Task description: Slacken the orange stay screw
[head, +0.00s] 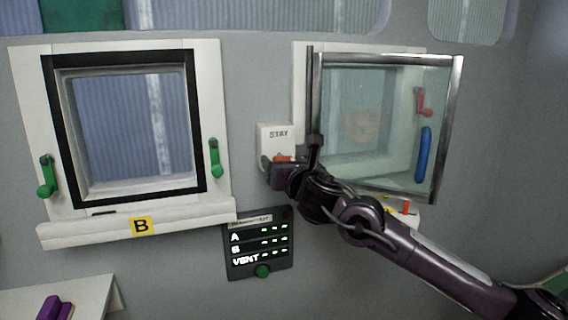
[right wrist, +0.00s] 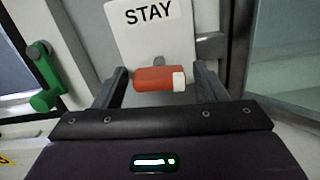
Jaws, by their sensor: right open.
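The orange stay screw (right wrist: 158,79) has a short horizontal bar with a white end. It sits on the front of a white plate marked STAY (right wrist: 150,30). In the head view the screw (head: 282,158) shows small and partly covered, below the lettering of the STAY box (head: 276,134). My right gripper (right wrist: 160,84) is open, with one finger on each side of the screw's bar. I see a gap at the left finger; whether the right finger touches the white end I cannot tell. My left gripper is not in view.
A glazed window (head: 390,125) with a metal frame stands swung open right of the STAY box, close to my right arm. It has a red handle (head: 424,103) and a blue handle (head: 423,155). Window B (head: 128,130), with green handles (head: 215,158), is at left. A display panel (head: 259,243) is below.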

